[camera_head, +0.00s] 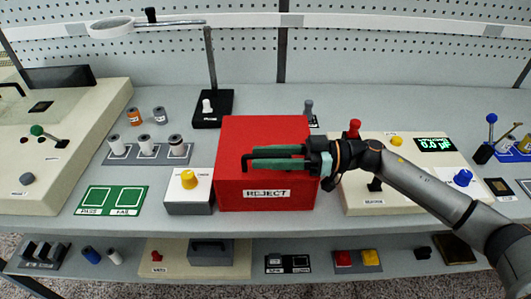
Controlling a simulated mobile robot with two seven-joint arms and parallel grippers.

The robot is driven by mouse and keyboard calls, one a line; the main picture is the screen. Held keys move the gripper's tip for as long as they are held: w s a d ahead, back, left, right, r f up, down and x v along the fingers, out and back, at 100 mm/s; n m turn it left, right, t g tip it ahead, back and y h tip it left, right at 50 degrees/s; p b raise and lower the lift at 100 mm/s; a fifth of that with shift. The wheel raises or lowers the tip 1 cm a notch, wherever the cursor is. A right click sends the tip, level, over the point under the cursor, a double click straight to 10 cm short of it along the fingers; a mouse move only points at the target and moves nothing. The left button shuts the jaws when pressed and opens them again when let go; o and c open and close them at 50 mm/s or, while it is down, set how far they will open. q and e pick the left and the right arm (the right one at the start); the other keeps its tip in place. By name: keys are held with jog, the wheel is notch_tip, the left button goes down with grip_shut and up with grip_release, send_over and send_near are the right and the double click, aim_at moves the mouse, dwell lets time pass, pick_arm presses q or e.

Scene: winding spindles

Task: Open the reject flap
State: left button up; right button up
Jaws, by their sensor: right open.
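The red reject box (262,132) stands near the front of the bench, with a white REJECT label (266,194) low on its front. No open gap shows in it; I cannot make out the flap as a separate part, as my gripper hides some of the box. My right gripper (247,159) comes in from the right and lies across the box's upper front, fingers pointing left. Its jaws are open with nothing between them. I cannot tell whether the fingers touch the box. My left gripper is out of view.
A grey-and-white box with a yellow knob (189,180) stands close to the left of the red box. A beige console (362,200) with a red knob (354,128) stands to its right, under my arm. A magnifier lamp post (210,60) rises behind.

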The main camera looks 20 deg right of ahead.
jog(key=shift+w+a, duration=0.1)
jog(key=shift+a, duration=0.05)
jog(key=shift+c, duration=0.4)
grip_shut()
dwell(1.0)
